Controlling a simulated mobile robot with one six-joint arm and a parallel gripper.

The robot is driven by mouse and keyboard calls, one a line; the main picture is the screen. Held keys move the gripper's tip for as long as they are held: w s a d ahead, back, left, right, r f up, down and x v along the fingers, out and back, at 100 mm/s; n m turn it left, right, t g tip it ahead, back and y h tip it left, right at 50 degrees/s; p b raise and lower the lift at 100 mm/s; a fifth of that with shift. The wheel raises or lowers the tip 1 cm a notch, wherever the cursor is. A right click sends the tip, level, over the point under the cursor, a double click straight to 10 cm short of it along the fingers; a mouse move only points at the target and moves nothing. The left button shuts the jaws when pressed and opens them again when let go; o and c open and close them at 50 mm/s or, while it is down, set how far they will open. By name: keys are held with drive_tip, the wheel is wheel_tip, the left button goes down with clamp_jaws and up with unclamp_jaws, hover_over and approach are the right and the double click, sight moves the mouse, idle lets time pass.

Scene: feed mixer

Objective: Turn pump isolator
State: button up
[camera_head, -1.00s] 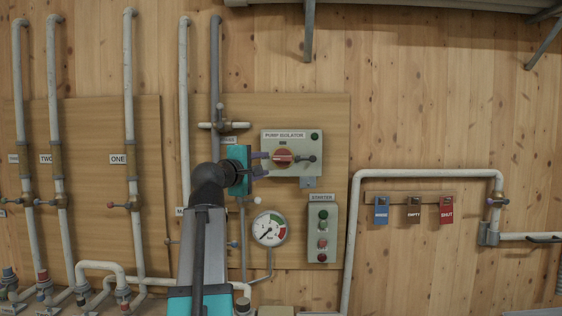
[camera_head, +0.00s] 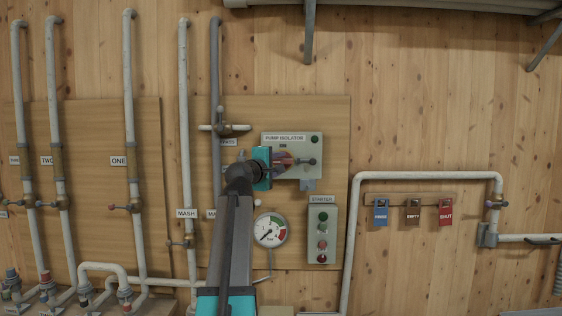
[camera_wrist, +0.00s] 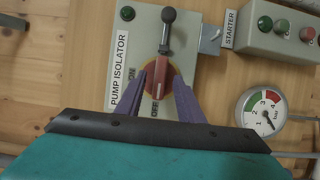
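The pump isolator (camera_head: 309,143) is a grey box on the wooden panel. Its red handle (camera_wrist: 160,77) sits on a yellow disc, with ON and OFF marks beside it in the wrist view. My gripper (camera_wrist: 164,73) is at the handle, its two purple fingers on either side of it. Whether both fingers press on the handle I cannot tell. In the head view, my gripper (camera_head: 283,161) covers part of the box's left side and of the handle. A dark lever with a round knob (camera_wrist: 168,15) lies beyond the handle, apart from the fingers.
The starter box (camera_head: 321,232) with its buttons is below the isolator. A pressure gauge (camera_head: 270,230) is left of it. Pipes with valves (camera_head: 223,128) run up the wall at left. Coloured tags (camera_head: 413,211) hang at right. The wall between is bare.

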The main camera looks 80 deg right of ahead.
drive_tip(key=shift+s+d, duration=0.15)
drive_tip(key=shift+d, duration=0.5)
clamp_jaws()
